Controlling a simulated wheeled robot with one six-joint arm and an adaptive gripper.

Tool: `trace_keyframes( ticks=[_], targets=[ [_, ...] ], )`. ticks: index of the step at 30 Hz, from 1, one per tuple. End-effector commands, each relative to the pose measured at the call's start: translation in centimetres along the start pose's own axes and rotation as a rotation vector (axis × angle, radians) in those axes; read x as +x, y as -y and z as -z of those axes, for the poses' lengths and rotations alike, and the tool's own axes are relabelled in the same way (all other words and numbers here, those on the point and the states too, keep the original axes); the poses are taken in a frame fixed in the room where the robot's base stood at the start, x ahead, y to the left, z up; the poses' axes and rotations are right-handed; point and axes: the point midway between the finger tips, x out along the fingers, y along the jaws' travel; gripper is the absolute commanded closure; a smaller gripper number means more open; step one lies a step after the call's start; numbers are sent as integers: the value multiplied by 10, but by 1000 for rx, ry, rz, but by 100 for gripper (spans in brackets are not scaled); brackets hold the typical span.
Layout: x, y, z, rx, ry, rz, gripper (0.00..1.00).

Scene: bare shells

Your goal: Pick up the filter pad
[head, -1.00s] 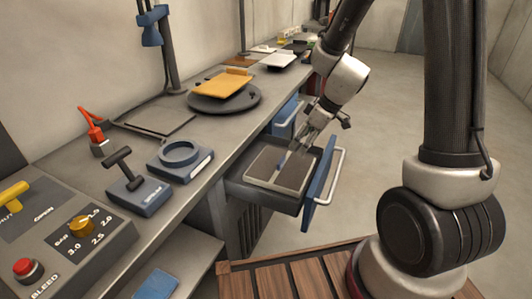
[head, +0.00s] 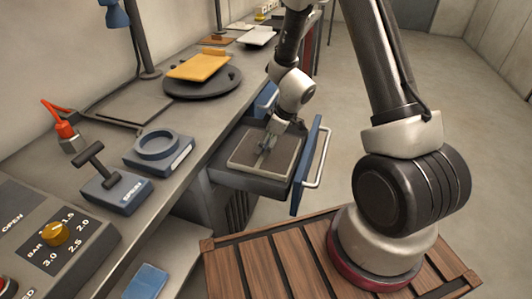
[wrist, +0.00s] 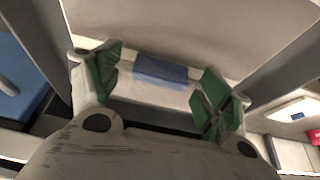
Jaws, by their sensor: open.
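A flat grey pad (head: 248,153) with a pale rim, which looks like the filter pad, lies in the open drawer (head: 240,182) under the bench. A pale strip crosses it near the middle. Nothing is visibly held.
The drawer's blue front (head: 305,165) with its pale handle stands out to the right. The bench carries a blue ring holder (head: 158,152), a blue block with a black T-handle (head: 116,190), a control box (head: 55,250) and a yellow board (head: 198,66) on a dark round plate. The floor at right is clear.

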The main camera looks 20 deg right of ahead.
Motion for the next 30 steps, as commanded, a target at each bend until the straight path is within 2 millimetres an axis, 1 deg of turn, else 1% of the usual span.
trace_keyframes(
  ticks=[3,5,9,11,12,19,23,26,29,30],
  targets=[
    [0,0,0,0,0,0,21],
    [0,0,0,0,0,0,32],
    [0,0,0,0,0,0,58],
    [0,0,0,0,0,0,69],
    [0,0,0,0,0,0,71],
    [-1,0,0,0,0,0,71],
    [-4,0,2,-1,-1,0,71],
    [-12,0,6,-1,-3,-1,71],
    [-27,0,12,-3,-3,-3,71],
    [-34,0,14,-4,-3,-3,71]
  ],
)
